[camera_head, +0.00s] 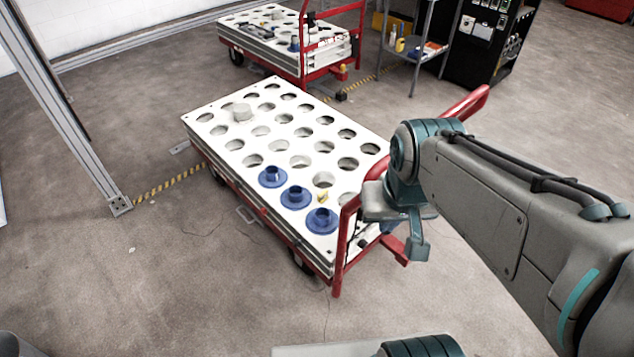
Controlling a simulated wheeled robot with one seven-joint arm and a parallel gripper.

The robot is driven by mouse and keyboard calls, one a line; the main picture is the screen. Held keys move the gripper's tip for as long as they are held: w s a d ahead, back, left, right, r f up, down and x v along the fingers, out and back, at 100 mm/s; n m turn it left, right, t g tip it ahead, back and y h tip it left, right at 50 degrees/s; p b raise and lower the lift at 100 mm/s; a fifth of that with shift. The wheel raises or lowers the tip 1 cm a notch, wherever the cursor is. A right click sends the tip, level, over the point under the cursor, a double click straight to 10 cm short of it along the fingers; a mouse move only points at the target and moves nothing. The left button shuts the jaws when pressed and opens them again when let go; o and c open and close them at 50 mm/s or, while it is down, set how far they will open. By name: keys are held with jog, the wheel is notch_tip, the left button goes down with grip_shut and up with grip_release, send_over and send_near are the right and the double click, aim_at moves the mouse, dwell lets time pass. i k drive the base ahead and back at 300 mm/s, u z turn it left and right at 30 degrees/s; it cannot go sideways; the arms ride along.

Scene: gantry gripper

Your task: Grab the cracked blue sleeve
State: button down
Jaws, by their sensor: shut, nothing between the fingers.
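Three blue flanged sleeves sit in a row along the near left edge of the white cart top (228,161): a far sleeve (272,178), a middle sleeve (295,197) and a near sleeve (321,221). All look upright. No crack can be made out at this size, so I cannot tell which one is cracked. My gripper (416,248) hangs at the cart's right end by the red handle, to the right of the near sleeve and apart from all three. It is shut and empty. Part of it is hidden by my arm.
The cart top has many round holes, a pale hexagonal piece (241,112) and a small yellow piece (323,197). Its red handle (344,240) rises near my gripper. A second cart (262,45), a shelf (433,47) and a gantry post (82,140) stand beyond.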

aim_at(272, 176)
jog(key=u, duration=0.2)
jog(key=k, duration=0.2)
jog(key=u, duration=0.95)
jog(key=k, duration=1.1)
jog(key=u, duration=0.75)
jog(key=i, duration=2.45)
jog(key=z, duration=1.05)
jog(key=i, duration=1.2)
jog(key=z, duration=1.65)
jog(key=i, duration=0.7)
jog(key=z, duration=0.6)
